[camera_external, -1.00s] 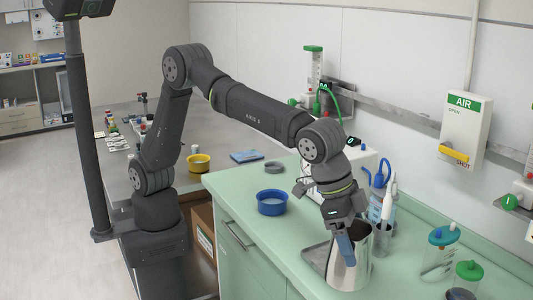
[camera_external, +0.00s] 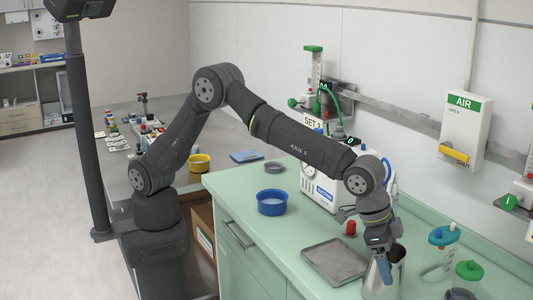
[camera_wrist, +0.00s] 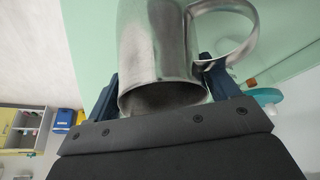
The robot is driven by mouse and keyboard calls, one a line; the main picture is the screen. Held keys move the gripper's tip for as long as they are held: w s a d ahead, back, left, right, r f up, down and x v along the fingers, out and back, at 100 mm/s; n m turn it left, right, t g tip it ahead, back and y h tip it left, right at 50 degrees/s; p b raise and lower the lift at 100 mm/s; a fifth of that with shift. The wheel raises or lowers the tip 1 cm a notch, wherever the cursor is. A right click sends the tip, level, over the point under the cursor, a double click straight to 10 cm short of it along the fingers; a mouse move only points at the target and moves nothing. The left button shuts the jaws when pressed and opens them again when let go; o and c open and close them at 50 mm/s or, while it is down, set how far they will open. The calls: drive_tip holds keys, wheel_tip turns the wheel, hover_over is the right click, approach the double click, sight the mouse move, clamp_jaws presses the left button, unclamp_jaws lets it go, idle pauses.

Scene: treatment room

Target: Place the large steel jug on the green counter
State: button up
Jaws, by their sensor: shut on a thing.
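The large steel jug (camera_external: 381,283) is in my gripper (camera_external: 384,262) at the lower right of the external view, right of the grey tray (camera_external: 322,259). In the wrist view the jug (camera_wrist: 160,45) sits between the two dark blue fingers of my gripper (camera_wrist: 165,88), with its loop handle at the right and its dark mouth facing the camera. The pale green counter (camera_external: 295,228) is below and behind the jug. I cannot tell whether the jug's base touches the counter, as its bottom is cut off or hidden.
A jar with a teal lid (camera_external: 443,236) and one with a green lid (camera_external: 468,270) stand close right of the jug. A small red item (camera_external: 351,228) is behind the tray. A blue bowl (camera_external: 272,203) is farther left. The counter between bowl and tray is clear.

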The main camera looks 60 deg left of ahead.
drive_tip(key=shift+f, duration=0.8)
drive_tip(key=o, duration=1.3)
drive_tip(key=shift+f, duration=0.2)
drive_tip(key=shift+c, duration=0.2)
drive_tip(key=v, duration=1.2)
drive_tip(key=shift+r, duration=0.15)
